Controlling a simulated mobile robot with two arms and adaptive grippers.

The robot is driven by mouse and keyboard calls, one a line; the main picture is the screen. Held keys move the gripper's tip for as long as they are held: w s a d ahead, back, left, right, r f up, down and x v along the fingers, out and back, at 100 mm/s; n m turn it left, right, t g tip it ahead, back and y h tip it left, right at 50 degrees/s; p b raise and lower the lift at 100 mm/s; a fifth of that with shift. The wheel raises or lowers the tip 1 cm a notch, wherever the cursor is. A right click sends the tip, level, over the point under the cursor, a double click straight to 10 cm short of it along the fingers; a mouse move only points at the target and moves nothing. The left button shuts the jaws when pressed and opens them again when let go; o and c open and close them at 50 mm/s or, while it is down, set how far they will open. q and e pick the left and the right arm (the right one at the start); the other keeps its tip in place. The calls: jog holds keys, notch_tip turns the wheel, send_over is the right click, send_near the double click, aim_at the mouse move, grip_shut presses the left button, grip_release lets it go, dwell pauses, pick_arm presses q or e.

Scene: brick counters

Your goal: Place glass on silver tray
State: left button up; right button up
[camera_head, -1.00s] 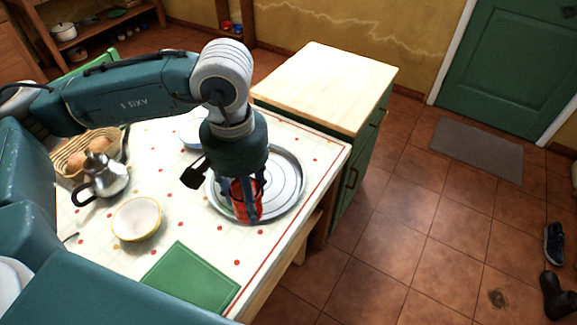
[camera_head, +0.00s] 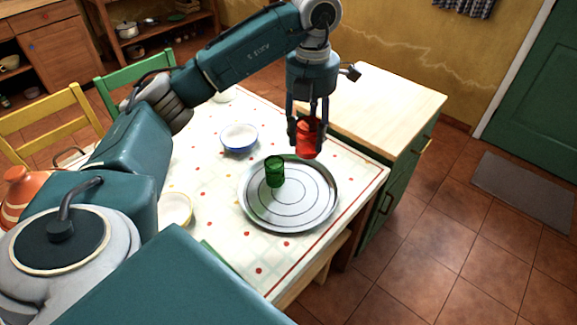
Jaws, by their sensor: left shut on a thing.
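The silver tray (camera_head: 325,213) is a round metal tray lying on the spotted cloth of the table. A green glass (camera_head: 275,172) stands on its left part. My left gripper (camera_head: 307,145) points down and is shut on a red glass (camera_head: 309,136). It holds the glass upright, over or just beyond the tray's far edge; the exact height above the table is hard to tell. My right gripper is not in view.
A blue-rimmed white bowl (camera_head: 239,139) stands left of the tray's far side. A yellow-rimmed bowl (camera_head: 176,209) is nearer, partly hidden by my arm. A wood-topped cabinet (camera_head: 380,107) adjoins the table at the back right. The tray's middle and right are clear.

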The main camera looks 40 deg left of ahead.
pick_arm(q)
jog(key=shift+a+f+n, duration=0.1)
jog(key=shift+a+n, duration=0.1)
jog(key=shift+n, duration=0.3)
jog(key=shift+c, duration=0.2)
jog(key=shift+f, duration=0.35)
jog(key=b, duration=0.1)
send_over(302, 201)
notch_tip(302, 201, down, 6)
notch_tip(302, 201, down, 13)
jog(key=shift+w+f+p, duration=0.1)
jog(key=shift+p, duration=0.7)
jog(key=shift+f, duration=0.1)
jog(key=o, duration=1.3)
jog(key=shift+c, duration=0.2)
